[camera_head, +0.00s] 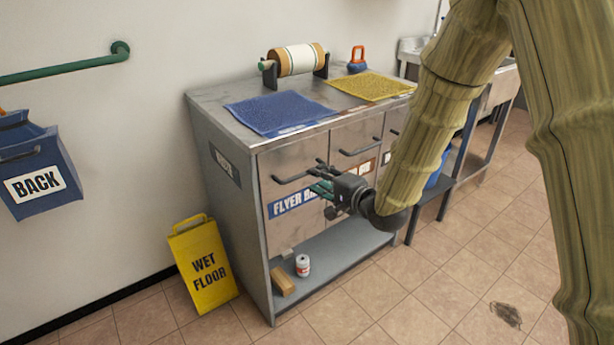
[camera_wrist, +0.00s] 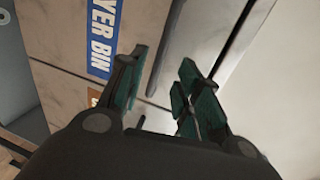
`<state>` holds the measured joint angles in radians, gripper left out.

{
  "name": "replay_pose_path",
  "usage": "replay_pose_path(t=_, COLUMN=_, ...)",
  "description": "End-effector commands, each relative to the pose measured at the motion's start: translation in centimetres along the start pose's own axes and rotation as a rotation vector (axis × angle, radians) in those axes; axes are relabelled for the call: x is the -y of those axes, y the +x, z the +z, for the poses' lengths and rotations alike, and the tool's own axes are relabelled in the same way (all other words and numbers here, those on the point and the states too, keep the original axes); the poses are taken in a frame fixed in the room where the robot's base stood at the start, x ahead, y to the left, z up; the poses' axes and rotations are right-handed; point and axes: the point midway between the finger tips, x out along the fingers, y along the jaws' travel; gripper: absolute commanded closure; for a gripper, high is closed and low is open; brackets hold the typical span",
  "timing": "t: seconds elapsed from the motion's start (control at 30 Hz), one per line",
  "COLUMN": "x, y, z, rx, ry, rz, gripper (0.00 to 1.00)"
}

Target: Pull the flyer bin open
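The flyer bin (camera_head: 263,187) is the left front of the grey metal cabinet and looks shut. Its blue label (camera_head: 284,206) is partly hidden by my gripper; the label also shows in the wrist view (camera_wrist: 103,38). The bin's dark bar handle (camera_head: 291,179) runs across its upper front. My gripper (camera_head: 321,184) is at the right end of this handle, its green-padded fingers pointing toward the front. In the wrist view my gripper (camera_wrist: 163,75) is open, and the dark handle (camera_wrist: 166,50) shows in the gap between the fingers. I cannot tell whether either finger touches it.
A second handle (camera_head: 361,147) is on the front to the right. A blue mat (camera_head: 277,112), a yellow mat (camera_head: 370,87) and a roll (camera_head: 297,60) lie on top. A yellow wet-floor sign (camera_head: 203,265) stands left.

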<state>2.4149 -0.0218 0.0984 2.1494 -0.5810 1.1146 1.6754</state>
Motion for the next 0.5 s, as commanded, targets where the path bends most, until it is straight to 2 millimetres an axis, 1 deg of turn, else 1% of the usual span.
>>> replay_pose_path(t=0.03, x=-0.2, y=0.9, z=0.1, rx=0.002, ry=-0.004, rz=0.000, gripper=0.66)
replay_pose_path(t=0.2, x=-0.2, y=3.4, z=0.1, rx=0.002, ry=-0.004, rz=0.001, gripper=0.66)
replay_pose_path(t=0.4, x=-0.1, y=5.6, z=0.1, rx=0.001, ry=-0.002, rz=0.000, gripper=0.66)
replay_pose_path(t=0.5, x=-0.1, y=6.2, z=0.1, rx=0.001, ry=-0.002, rz=0.001, gripper=0.66)
